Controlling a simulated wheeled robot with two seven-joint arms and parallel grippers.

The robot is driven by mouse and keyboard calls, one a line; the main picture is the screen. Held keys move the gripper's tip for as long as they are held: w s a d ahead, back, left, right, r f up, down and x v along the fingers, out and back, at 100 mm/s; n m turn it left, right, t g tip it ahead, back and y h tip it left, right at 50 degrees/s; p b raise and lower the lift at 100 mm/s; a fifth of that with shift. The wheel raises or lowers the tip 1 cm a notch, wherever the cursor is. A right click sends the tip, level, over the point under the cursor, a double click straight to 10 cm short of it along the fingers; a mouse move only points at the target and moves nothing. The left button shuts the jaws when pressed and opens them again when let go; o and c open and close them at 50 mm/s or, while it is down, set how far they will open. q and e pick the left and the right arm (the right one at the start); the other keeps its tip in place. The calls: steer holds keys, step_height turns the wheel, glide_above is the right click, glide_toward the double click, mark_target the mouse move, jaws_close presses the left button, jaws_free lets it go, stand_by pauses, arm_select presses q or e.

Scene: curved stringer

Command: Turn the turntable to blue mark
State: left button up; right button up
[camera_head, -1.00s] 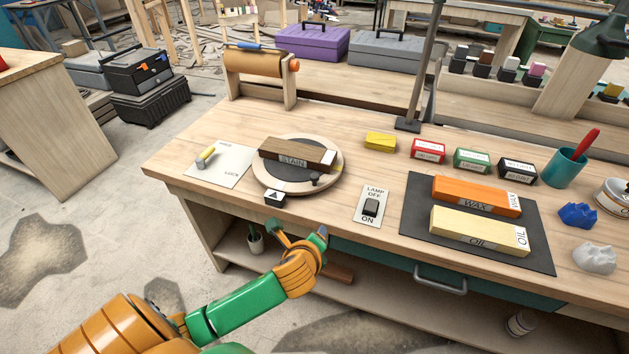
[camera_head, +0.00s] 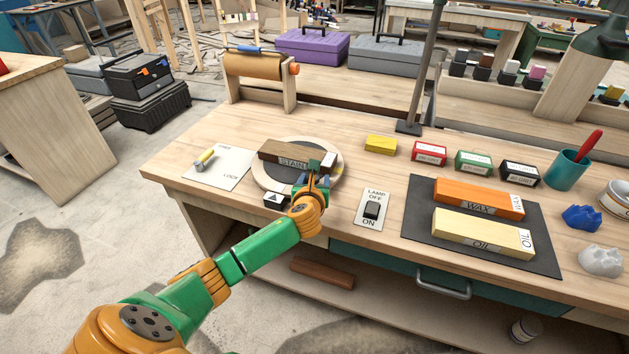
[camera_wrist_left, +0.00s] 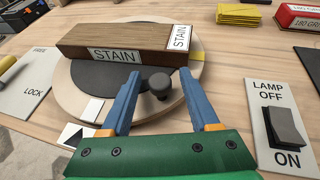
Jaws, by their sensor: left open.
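The round turntable (camera_head: 262,179) sits near the bench's front left, with a dark disc in its middle. A dark brown STAIN block (camera_head: 285,152) lies across it. In the left wrist view the turntable rim (camera_wrist_left: 65,92) shows a white mark (camera_wrist_left: 92,110) near the black triangle pointer (camera_wrist_left: 73,136) and a yellow patch (camera_wrist_left: 197,56) at right. I see no blue mark. A dark round knob (camera_wrist_left: 158,88) stands on the near side of the turntable. My left gripper (camera_head: 313,172) is open; its blue fingers (camera_wrist_left: 158,78) are on either side of the knob, apparently not pressing it.
A plate with a yellow-handled lever (camera_head: 206,156), marked LOCK, lies left of the turntable. A lamp switch (camera_head: 372,210) stands right of my gripper. A dark mat (camera_head: 425,235) with WAX and OIL blocks lies farther right. A yellow pad (camera_head: 381,144) lies behind.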

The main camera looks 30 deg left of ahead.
arm_select(q)
steer(key=shift+c, duration=0.2)
jaws_close()
stand_by(1.1)
